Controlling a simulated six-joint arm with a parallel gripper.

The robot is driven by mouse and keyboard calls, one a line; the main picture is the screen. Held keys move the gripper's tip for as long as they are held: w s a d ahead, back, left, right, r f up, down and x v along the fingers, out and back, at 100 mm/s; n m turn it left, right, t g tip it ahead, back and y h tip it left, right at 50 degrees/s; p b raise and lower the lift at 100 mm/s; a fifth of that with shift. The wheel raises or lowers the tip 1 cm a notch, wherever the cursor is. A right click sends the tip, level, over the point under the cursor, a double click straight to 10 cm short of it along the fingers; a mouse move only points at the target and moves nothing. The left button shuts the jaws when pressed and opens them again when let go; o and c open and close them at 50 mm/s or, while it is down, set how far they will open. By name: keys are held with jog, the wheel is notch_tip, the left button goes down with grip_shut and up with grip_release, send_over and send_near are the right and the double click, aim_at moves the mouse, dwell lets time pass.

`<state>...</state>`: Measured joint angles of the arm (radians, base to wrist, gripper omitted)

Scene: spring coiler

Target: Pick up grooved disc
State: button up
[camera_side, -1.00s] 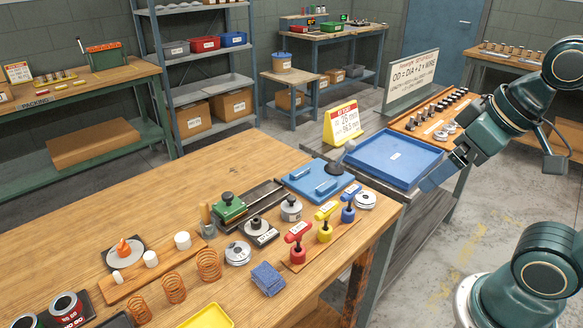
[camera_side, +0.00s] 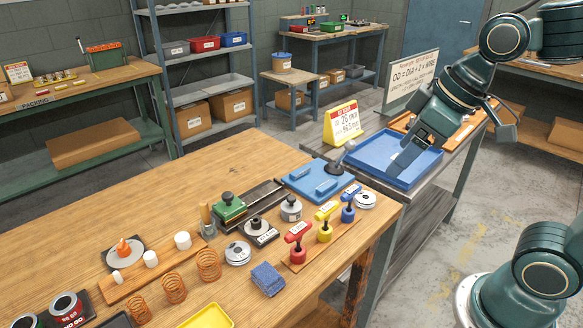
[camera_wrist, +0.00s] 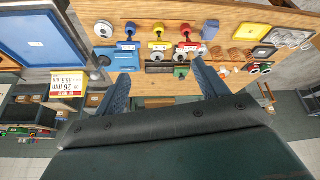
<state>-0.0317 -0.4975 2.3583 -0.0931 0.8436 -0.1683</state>
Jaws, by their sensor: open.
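Two round, silver-grey discs lie on the wooden bench, and I cannot tell for sure which is the grooved disc. One disc (camera_side: 365,201) lies at the bench's right corner, beside the blue-handled tool; it shows at upper left in the wrist view (camera_wrist: 103,29). The other disc (camera_side: 238,253), with dark marks on its face, lies between a copper spring and the coloured tools. My gripper (camera_side: 398,168) is in the air over the blue tray, apart from both discs. In the wrist view, its two fingers (camera_wrist: 163,72) are spread with nothing between them.
The blue tray (camera_side: 435,174) stands empty on a side table right of the bench. Red, yellow and blue-handled tools (camera_side: 325,232) stand upright between the discs. A yellow sign (camera_side: 342,123) stands behind. The bench's left rear (camera_side: 130,190) is clear.

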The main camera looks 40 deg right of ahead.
jog(key=w+a+f+n+g+y, duration=0.1)
jog(key=w+a+f+n, duration=0.4)
jog(key=w, duration=0.5)
jog(key=w+a+f+n+g+y, duration=0.2)
jog(key=w+a+f+n, duration=0.4)
jog(key=w+a+f, duration=0.2)
jog(key=w, duration=0.2)
jog(key=shift+w+a+f+g+y, duration=0.15)
jog(key=shift+w+a+g+y, duration=0.15)
jog(key=shift+w+a, duration=0.1)
jog(key=shift+f, duration=0.1)
send_over(240, 246)
jog(key=s+d, duration=0.2)
notch_tip(240, 246, down, 7)
jog(key=shift+w+r, duration=0.1)
jog(key=shift+r, duration=0.05)
jog(key=shift+w+a+f, duration=0.1)
jog(key=shift+a+f, duration=0.1)
jog(key=shift+f, duration=0.3)
jog(key=shift+x, duration=2.6)
jog(key=shift+w+a, duration=0.1)
jog(key=shift+w, duration=0.05)
